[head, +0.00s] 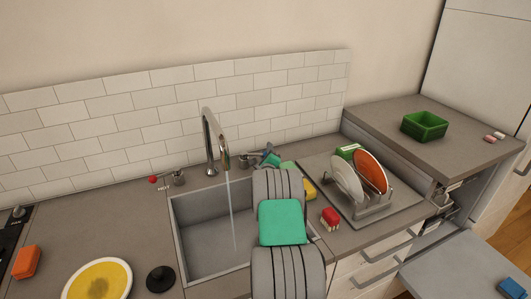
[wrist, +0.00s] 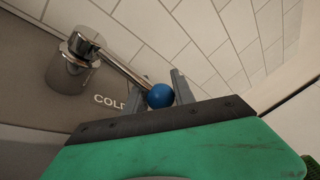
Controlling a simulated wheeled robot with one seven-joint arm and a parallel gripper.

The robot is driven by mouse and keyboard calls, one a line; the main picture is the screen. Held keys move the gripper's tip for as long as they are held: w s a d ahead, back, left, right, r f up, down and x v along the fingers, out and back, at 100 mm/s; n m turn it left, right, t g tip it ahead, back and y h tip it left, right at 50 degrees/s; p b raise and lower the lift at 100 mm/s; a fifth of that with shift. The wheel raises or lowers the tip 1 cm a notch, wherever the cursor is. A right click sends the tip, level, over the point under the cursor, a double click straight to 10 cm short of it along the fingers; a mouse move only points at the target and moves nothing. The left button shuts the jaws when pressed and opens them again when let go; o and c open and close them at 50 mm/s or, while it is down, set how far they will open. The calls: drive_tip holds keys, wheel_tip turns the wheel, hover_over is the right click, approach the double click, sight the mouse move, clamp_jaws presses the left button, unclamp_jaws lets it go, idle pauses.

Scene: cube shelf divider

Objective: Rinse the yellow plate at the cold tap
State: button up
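The yellow plate (head: 92,283) has a white rim and a brownish smear in its middle; it lies on the counter left of the sink (head: 205,244). Water runs from the curved spout (head: 209,131) into the sink. The cold tap (wrist: 73,64), with COLD lettering beside it, has a lever ending in a blue ball knob (wrist: 160,96). My gripper (wrist: 158,90), with its green body, has the blue knob between its two fingers, which look closed against it. In the head view my gripper (head: 270,156) is at the tap behind the sink, partly hidden by my arm.
The red-knobbed hot tap (head: 177,177) is left of the spout. A black round object (head: 160,279) and an orange block (head: 26,262) flank the plate. Right of the sink are a red-topped brush (head: 330,218) and a rack (head: 374,207) with plates. A green basket (head: 424,125) stands farther right.

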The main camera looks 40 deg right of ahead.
drive_tip(key=shift+o, duration=1.4)
drive_tip(key=shift+w+a+r, duration=0.1)
drive_tip(key=shift+a+r, duration=0.1)
drive_tip(key=shift+a, duration=0.05)
drive_tip(key=shift+o, duration=0.7)
drive_tip(key=shift+d+f, duration=0.1)
drive_tip(key=shift+d, duration=0.1)
drive_tip(key=b+v, duration=0.1)
drive_tip(key=v, duration=0.7)
drive_tip(key=shift+b, duration=0.35)
